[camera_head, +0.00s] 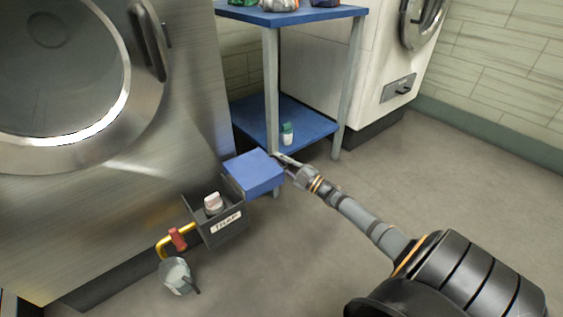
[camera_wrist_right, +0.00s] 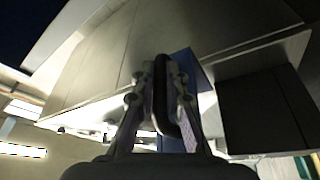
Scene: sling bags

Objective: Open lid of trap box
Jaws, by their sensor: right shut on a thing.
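The trap box (camera_head: 221,232) is a dark grey box with a "TRAP" label, low against the steel machine in the head view. Its top is open, and a whitish object (camera_head: 213,203) shows inside. A blue lid (camera_head: 252,172) is off the opening, at the box's upper right; whether it is hinged there I cannot tell. My right gripper (camera_head: 284,160) is at the lid's right edge. In the right wrist view my right gripper (camera_wrist_right: 163,92) is shut on a dark curved handle (camera_wrist_right: 161,110) in front of the blue lid (camera_wrist_right: 184,64). My left gripper is not in view.
A steel machine (camera_head: 185,110) with a round door stands at left. A blue shelf table (camera_head: 265,118) with a small bottle (camera_head: 287,134) stands behind the lid. A yellow pipe with red valve (camera_head: 177,239) and a grey jug-like container (camera_head: 177,277) are beside the box. Floor at right is clear.

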